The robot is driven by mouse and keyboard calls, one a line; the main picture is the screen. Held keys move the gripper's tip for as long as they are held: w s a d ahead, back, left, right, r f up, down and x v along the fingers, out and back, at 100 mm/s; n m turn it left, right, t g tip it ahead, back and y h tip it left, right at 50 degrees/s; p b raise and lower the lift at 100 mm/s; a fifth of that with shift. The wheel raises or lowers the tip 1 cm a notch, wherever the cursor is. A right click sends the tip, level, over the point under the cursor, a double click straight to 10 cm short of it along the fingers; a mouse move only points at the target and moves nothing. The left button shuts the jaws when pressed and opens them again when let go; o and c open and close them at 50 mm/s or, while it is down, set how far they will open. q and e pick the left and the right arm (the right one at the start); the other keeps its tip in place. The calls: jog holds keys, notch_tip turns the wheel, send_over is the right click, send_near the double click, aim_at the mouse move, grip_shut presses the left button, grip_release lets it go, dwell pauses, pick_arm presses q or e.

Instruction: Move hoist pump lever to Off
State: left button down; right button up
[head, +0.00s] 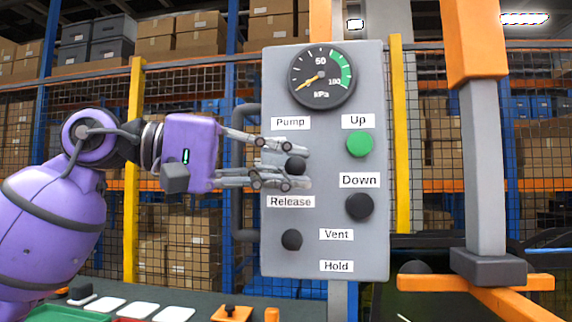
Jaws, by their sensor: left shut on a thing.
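A grey hoist control panel (325,225) stands upright in the middle of the head view. The hoist pump lever (296,163) shows as a dark round knob below the "Pump" label (290,122). My left gripper (297,168) reaches in from the left, with one finger above the knob and one below, and is shut on it. The fingers partly cover the lever, so its exact setting cannot be told. No "Off" marking is visible. My right gripper is not in view.
The panel also has a gauge (322,77), a green Up button (359,144), a dark Down button (359,207) and another dark knob (291,240) below "Release". A grey side handle (240,185) runs along its left edge. An orange and grey post (485,160) stands right.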

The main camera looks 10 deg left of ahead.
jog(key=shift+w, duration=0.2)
pick_arm(q)
jog(key=c, duration=1.8)
grip_release()
jog(key=shift+w, duration=0.1)
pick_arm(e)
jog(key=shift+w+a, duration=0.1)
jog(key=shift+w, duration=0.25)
pick_arm(q)
jog(key=shift+a, duration=0.15)
jog(key=shift+s+a, duration=0.2)
jog(key=shift+a, duration=0.15)
jog(key=v, duration=1.1)
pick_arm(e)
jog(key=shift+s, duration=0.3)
